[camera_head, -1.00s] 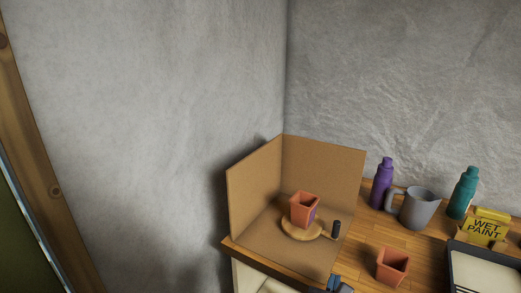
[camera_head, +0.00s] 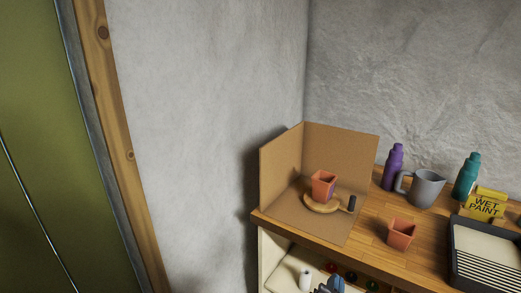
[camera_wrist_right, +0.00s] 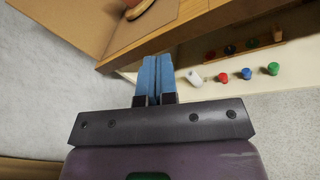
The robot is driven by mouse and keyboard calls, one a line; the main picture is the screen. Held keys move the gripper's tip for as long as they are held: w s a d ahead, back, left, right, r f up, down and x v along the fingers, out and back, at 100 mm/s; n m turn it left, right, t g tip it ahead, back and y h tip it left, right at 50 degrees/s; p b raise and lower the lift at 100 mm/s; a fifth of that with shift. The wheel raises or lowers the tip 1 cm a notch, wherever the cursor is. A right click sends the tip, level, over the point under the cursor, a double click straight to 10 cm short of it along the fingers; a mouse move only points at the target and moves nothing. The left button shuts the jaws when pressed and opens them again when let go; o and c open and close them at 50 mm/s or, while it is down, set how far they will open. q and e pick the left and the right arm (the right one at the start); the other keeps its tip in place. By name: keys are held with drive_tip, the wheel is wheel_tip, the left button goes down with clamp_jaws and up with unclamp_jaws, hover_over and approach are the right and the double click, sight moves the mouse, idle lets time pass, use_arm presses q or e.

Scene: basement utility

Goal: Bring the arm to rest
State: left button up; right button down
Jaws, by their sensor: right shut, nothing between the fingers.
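My right gripper (camera_head: 329,286) shows at the bottom edge of the head view, in front of the bench's lower shelf. In the right wrist view its blue fingers (camera_wrist_right: 156,68) are together with nothing between them. They are below the wooden bench edge and in front of the cream shelf, apparently touching nothing. My left gripper is not in view.
The wooden bench (camera_head: 372,232) carries a cardboard screen (camera_head: 340,150), a terracotta pot (camera_head: 323,184) on a round turntable (camera_head: 317,207), another pot (camera_head: 401,233), a grey jug (camera_head: 426,188), bottles and a dark tray (camera_head: 488,250). Small coloured items (camera_wrist_right: 246,73) stand below. A green door (camera_head: 50,150) is left.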

drive_tip(key=s+d+f+m+g+y, duration=0.2)
drive_tip(key=s+d+f+m, duration=0.3)
drive_tip(key=m, duration=0.8)
drive_tip(key=s+d+f+m+g+y, duration=0.3)
drive_tip(key=s+d+f+m, duration=0.3)
drive_tip(key=s+f+m, duration=0.5)
drive_tip(key=s+m, duration=0.1)
drive_tip(key=s, duration=0.2)
drive_tip(key=shift+s+f+m+y, duration=0.2)
drive_tip(key=shift+s+m+y, duration=0.05)
drive_tip(key=shift+m+y, duration=0.15)
